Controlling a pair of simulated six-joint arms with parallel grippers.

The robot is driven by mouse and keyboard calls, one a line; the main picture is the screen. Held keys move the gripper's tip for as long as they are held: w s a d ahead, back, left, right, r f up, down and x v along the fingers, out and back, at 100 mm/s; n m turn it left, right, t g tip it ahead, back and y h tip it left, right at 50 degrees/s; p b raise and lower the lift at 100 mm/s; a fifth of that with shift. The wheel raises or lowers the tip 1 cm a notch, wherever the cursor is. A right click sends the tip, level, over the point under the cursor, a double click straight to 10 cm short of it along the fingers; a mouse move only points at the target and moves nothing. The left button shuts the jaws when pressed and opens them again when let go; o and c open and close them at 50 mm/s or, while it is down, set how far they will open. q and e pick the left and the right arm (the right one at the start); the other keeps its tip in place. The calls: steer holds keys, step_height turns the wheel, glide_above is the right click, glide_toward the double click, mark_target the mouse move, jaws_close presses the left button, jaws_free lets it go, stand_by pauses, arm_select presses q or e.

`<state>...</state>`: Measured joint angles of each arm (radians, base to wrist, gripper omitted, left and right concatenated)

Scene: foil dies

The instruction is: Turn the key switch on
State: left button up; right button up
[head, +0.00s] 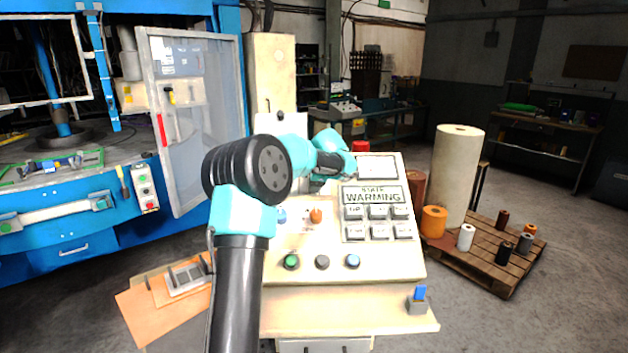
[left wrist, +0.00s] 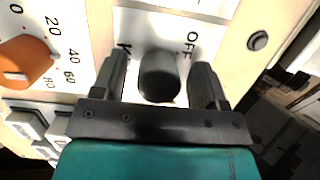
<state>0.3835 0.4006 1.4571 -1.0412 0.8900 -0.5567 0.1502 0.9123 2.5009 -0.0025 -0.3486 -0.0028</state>
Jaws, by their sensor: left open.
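The key switch shows in the left wrist view as a round black knob (left wrist: 160,78) on a pale plate. An "OFF" label is beside it, and another label is mostly hidden by a finger. My left gripper (left wrist: 160,64) is open, with one finger on each side of the knob. I cannot tell whether either finger touches it. In the head view my left gripper (head: 318,180) is at the upper left of the cream control panel (head: 410,262), and the arm hides the switch. My right gripper is not in view.
An orange dial (head: 316,216) sits below the gripper. A red button (head: 360,146) stands at the panel's top. A pallet (head: 510,262) with foil rolls is at right.

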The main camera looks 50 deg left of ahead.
arm_select(q)
steer(key=v, duration=1.7)
steer(key=shift+r, duration=0.2)
steer(key=x, duration=1.5)
steer(key=shift+f, duration=0.25)
steer(key=shift+d+r, duration=0.1)
steer(key=shift+r, duration=0.05)
